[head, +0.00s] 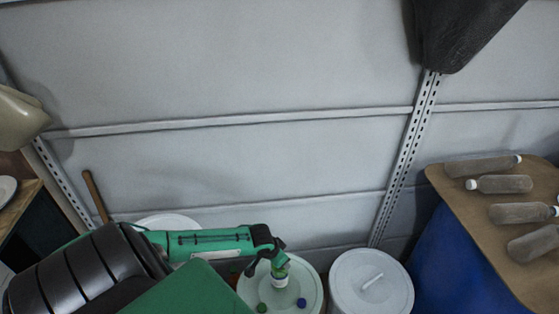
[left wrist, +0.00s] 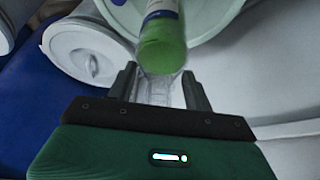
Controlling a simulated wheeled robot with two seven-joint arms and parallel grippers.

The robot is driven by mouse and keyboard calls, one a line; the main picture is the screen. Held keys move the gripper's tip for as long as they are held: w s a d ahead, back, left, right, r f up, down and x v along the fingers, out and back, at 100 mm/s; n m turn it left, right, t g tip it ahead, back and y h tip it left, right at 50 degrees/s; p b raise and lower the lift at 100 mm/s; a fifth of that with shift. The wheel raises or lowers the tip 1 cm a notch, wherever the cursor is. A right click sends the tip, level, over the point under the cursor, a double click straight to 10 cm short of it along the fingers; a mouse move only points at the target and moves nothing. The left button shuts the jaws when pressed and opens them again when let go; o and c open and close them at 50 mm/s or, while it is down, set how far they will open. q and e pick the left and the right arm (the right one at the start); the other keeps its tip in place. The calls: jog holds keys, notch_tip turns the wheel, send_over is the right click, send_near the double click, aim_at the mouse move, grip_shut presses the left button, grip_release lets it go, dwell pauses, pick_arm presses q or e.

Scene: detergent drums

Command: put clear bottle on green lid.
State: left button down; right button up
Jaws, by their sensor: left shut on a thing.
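My left gripper (head: 268,252) is over the pale green lid (head: 252,290) of a drum. It is shut on a clear bottle, whose see-through part (left wrist: 160,90) shows between the fingers (left wrist: 158,88) in the left wrist view. A bright green part (left wrist: 163,48) and a white label with blue print are beyond the fingers; in the head view the green part (head: 279,271) and label are just below the gripper. I cannot tell whether the bottle touches the lid (left wrist: 218,14). My right gripper is not in view.
A small green piece (head: 262,307) and a blue piece (head: 301,302) are on the lid. A white-lidded drum (head: 350,295) stands to its right. Several grey bottles (head: 500,184) lie on a brown board (head: 465,210) over a blue drum (head: 450,265). A wall is behind.

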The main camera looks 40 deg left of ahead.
pick_arm(q)
notch_tip(320, 180, down, 3)
jog(key=c, duration=0.6)
grip_release()
jog(key=shift+o, duration=0.2)
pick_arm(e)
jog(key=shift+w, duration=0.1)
pick_arm(q)
jog(key=shift+r, duration=0.1)
jog(key=v, duration=1.1)
jog(key=shift+s+r+p, duration=0.25)
jog(key=shift+r+p, duration=0.1)
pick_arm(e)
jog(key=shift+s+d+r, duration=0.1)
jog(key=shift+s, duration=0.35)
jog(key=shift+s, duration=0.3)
